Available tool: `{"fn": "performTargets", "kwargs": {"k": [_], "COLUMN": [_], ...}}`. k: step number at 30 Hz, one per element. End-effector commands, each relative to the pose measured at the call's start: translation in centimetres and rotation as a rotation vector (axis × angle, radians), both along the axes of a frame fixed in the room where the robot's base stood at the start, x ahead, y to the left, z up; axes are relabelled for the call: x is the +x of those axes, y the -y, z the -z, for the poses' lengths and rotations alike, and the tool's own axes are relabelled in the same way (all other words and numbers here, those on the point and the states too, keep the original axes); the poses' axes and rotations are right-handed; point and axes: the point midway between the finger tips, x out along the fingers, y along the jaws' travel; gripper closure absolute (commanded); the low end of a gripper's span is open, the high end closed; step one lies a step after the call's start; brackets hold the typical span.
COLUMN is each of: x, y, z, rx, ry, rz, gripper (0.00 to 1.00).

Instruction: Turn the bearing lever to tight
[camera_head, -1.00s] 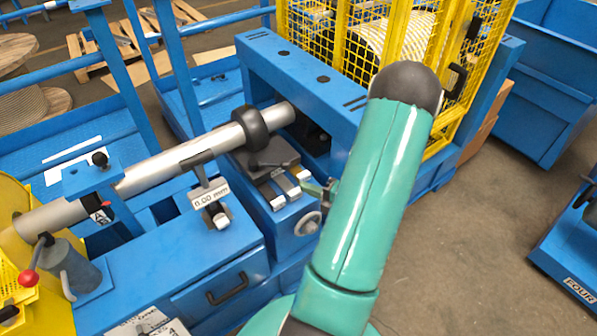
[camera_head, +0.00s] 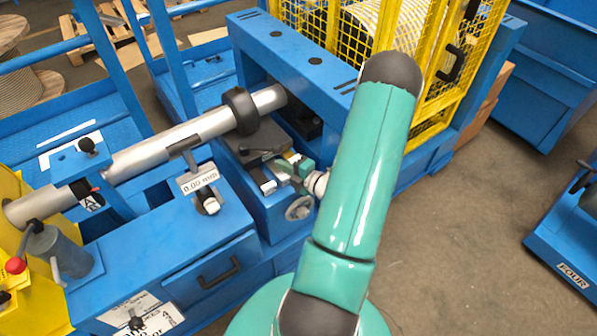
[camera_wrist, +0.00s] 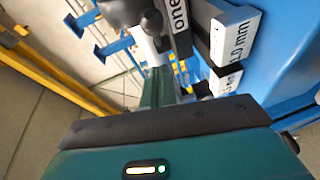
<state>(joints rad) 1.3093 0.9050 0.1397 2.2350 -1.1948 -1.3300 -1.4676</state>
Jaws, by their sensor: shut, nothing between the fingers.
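A dark lever (camera_head: 257,154) lies across the dark bearing block (camera_head: 247,143), under the grey shaft (camera_head: 180,138) at the black collar. I take it to be the bearing lever; its tight and loose marks are not readable. My gripper (camera_head: 289,168) is at the right end of this block, beside the pale labelled plates. Its fingers (camera_wrist: 157,88) show in the wrist view, shut and empty, pointing at the block. Whether they touch the lever cannot be told. A dark rounded part (camera_wrist: 122,10) is just beyond them.
Labelled plates (camera_wrist: 232,40), one reading 1.0 mm, stand close to the right of my fingers. A handwheel (camera_head: 299,208) sits just below my gripper. The blue frame (camera_head: 300,65) and yellow cage (camera_head: 345,35) rise behind. Open floor (camera_head: 455,230) lies to the right.

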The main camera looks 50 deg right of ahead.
Motion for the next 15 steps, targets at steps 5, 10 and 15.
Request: {"fn": "performTargets", "kwargs": {"k": [5, 10, 15], "x": [1.9, 2.6, 2.6], "y": [2.1, 3.0, 3.2], "z": [0.5, 0.8, 0.8], "rx": [-0.002, 0.0, 0.0], "ry": [0.002, 0.001, 0.001], "rz": [0.0, 0.0, 0.001], "gripper": [1.0, 1.0, 1.0]}}
